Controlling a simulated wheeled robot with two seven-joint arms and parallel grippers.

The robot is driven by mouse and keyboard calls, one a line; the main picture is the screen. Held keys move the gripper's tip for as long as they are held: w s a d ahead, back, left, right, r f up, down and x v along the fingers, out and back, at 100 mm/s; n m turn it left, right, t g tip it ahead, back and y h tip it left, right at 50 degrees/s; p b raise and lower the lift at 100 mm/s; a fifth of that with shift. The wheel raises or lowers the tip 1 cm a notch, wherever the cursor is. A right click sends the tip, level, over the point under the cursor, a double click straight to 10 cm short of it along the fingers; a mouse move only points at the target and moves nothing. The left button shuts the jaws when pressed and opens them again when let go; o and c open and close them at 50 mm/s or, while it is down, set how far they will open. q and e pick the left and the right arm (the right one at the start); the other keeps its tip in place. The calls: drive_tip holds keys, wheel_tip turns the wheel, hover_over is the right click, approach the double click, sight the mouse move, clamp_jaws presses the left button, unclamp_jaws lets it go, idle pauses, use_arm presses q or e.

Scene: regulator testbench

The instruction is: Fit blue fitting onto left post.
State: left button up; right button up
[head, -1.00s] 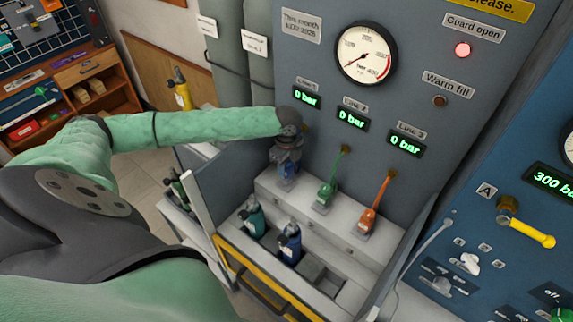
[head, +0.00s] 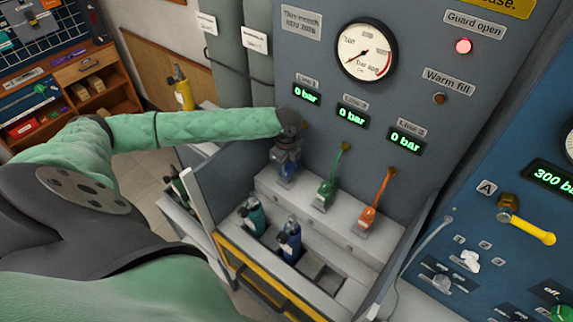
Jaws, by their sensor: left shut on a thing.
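My left gripper (head: 286,145) points down at the left station under the Line 1 display. It is shut on the blue fitting (head: 287,172), which shows just below the fingers. The fitting is at the left end of the grey ledge (head: 306,218). The left post is hidden behind the gripper and the fitting, so I cannot tell whether the fitting is seated on it. A green fitting (head: 326,190) stands at the middle station and an orange fitting (head: 371,210) at the right one. My right gripper is not in view.
A grey side panel (head: 214,188) stands left of the ledge. A gauge (head: 365,52) and a lit red lamp (head: 462,50) are on the panel.

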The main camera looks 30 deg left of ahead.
use_arm(q)
drive_tip(key=shift+f, duration=0.15)
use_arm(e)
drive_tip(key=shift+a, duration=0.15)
use_arm(q)
drive_tip(key=shift+f, duration=0.25)
drive_tip(key=o, duration=1.2)
drive_tip(key=shift+o, duration=0.2)
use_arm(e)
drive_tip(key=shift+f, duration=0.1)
use_arm(q)
wheel_tip(320, 180, up, 3)
drive_tip(key=shift+f+b, duration=0.1)
drive_tip(key=shift+b, duration=0.95)
wheel_tip(320, 180, up, 4)
drive_tip(key=shift+f+b, duration=0.2)
drive_tip(key=shift+b, duration=0.45)
drive_tip(key=shift+r, duration=0.75)
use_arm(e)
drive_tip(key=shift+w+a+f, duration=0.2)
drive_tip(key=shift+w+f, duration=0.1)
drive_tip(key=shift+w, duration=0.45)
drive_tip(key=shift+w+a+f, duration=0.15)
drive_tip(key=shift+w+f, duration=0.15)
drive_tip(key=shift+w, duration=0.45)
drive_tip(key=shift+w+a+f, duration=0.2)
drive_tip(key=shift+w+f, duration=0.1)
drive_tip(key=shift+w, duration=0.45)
